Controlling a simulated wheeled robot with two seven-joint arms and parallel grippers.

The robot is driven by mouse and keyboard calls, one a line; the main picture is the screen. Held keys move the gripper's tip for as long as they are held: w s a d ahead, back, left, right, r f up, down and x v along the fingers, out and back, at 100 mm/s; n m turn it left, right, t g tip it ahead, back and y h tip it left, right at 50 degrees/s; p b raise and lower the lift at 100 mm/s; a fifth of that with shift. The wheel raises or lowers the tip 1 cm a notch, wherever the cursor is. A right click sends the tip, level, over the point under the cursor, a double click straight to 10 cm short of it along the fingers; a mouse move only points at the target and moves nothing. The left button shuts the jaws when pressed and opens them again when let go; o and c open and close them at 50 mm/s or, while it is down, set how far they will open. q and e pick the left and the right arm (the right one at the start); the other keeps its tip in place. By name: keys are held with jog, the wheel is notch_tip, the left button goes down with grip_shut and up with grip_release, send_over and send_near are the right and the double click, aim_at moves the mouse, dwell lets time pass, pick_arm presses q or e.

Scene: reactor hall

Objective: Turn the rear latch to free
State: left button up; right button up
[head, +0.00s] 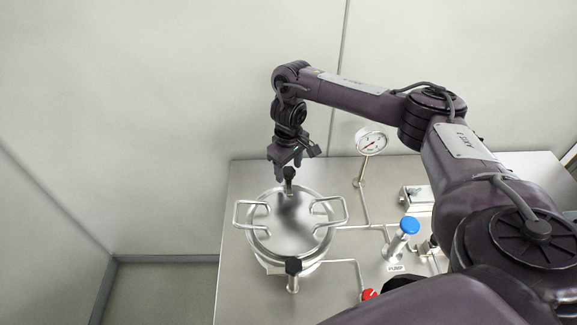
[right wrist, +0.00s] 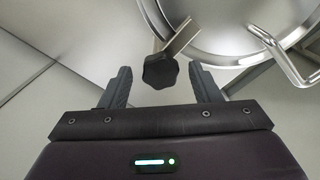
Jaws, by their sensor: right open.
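The rear latch (head: 289,174) stands at the back rim of the round steel lid (head: 290,222), with a dark knob on top. In the right wrist view the knob (right wrist: 160,71) lies between and a little beyond the fingertips, with its metal arm (right wrist: 180,42) reaching onto the lid's rim. My right gripper (head: 288,172) is above the latch, pointing down; it also shows in the right wrist view (right wrist: 161,78). Its two fingers are apart, and I see a gap on each side of the knob. My left gripper is not in view.
A front latch (head: 293,267) with a dark knob stands at the lid's near rim. The lid has two wire handles (head: 249,214). A gauge (head: 370,141), a blue-topped pump (head: 409,226) and a red knob (head: 369,294) stand to the right. Walls rise behind the steel bench (head: 247,177).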

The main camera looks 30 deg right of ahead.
jog(key=c, duration=1)
jog(key=shift+n, duration=0.4)
jog(key=n, duration=1.7)
